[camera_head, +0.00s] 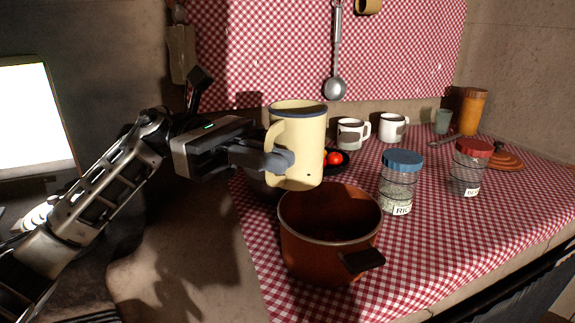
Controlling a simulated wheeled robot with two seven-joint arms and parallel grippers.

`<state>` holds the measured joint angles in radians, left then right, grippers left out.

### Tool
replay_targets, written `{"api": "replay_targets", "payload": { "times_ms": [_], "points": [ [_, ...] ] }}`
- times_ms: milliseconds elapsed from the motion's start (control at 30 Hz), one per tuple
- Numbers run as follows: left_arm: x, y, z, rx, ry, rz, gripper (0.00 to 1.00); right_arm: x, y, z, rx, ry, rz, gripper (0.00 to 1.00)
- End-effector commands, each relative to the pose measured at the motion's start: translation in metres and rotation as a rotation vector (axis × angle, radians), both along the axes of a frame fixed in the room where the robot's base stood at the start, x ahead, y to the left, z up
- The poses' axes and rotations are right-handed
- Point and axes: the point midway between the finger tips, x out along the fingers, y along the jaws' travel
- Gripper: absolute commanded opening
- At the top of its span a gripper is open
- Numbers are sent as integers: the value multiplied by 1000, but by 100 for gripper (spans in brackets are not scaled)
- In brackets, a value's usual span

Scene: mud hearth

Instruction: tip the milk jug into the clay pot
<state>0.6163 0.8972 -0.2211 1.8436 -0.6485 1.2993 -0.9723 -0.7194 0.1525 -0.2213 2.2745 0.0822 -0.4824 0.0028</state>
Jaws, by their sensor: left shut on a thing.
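The milk jug (308,140) is cream enamel with a dark blue rim and a handle on its left side. My left gripper (280,160) is shut on the jug from the left and holds it close to upright above the back of the clay pot's opening. The clay pot (310,258) is reddish brown with a dark handle at its front right, and stands on the checked cloth near the left edge. Its far rim is partly hidden behind the jug. The inside of the jug does not show. My right gripper is not in view.
A blue-lidded jar (399,190) and a red-lidded jar (467,170) stand right of the pot. A dark bowl (262,184) is behind it. Two white mugs (392,127) stand at the back. A ladle (335,88) hangs on the wall. The cloth's front right is clear.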

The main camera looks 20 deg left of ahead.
Motion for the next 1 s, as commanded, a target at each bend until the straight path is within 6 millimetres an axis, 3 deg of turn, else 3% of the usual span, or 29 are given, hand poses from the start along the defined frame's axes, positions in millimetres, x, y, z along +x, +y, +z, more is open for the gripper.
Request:
{"api": "replay_targets", "payload": {
  "times_ms": [333, 667, 733, 967, 1000],
  "points": [
    [-5, 6, -19, -2, -2, -30, 0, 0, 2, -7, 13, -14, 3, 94],
    [-5, 6, -60, -2, 0, -29, 0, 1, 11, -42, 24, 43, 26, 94],
    [-5, 7, -51, 17, -7, -27, 0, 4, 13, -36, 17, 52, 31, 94],
    [-4, 9, -49, 82, -12, -28, 0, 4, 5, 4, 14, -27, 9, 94],
    [-4, 10, -42, 115, -16, -27, 0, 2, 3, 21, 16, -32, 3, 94]
  ]
}}
